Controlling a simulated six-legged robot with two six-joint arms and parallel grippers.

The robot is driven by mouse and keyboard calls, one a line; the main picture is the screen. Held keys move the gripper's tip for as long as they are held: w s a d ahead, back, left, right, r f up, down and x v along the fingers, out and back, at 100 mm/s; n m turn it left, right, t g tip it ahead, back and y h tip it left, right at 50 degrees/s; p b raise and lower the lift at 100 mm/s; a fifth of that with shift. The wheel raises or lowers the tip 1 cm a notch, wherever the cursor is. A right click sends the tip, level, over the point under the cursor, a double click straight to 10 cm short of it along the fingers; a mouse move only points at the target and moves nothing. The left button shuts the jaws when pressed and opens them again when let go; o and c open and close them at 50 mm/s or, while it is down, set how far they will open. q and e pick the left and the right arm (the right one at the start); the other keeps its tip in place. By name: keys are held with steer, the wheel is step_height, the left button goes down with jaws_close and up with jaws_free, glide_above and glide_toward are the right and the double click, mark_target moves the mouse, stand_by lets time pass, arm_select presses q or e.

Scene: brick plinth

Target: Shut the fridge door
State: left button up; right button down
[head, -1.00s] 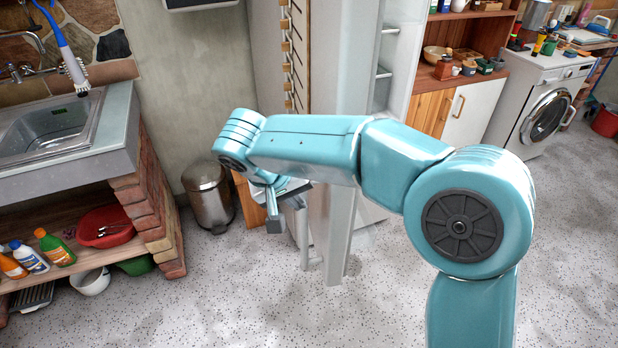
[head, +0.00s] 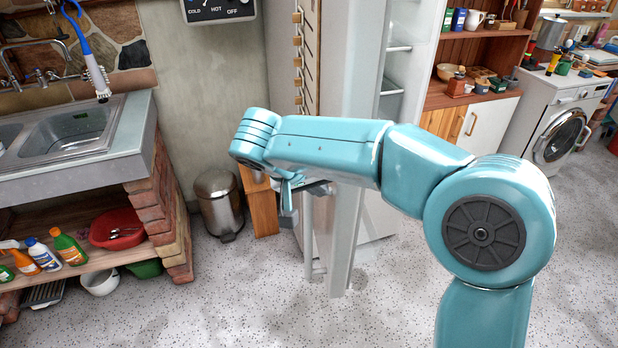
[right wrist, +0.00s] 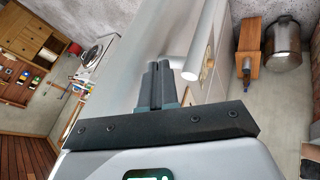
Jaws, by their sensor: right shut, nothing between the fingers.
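The pale fridge door (head: 346,75) stands open, seen nearly edge-on in the middle of the head view. A long vertical bar handle (head: 308,235) is on its left side, and the open white interior of the fridge (head: 408,55) shows to its right. My right arm crosses in front of the door and hides its middle. My right gripper (head: 289,210) is at the handle side of the door, fingers shut and empty. In the right wrist view the shut fingers (right wrist: 158,85) point along the door panel (right wrist: 165,40), beside the handle bar (right wrist: 208,50). Contact cannot be told. My left gripper is out of view.
A metal bin (head: 219,205) and a small wooden cabinet (head: 261,207) stand against the wall left of the door. A sink counter (head: 140,135) on brick is at far left. A washing machine (head: 560,125) is at far right. Speckled floor in front is clear.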

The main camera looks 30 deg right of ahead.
steer(key=shift+x, duration=1.15)
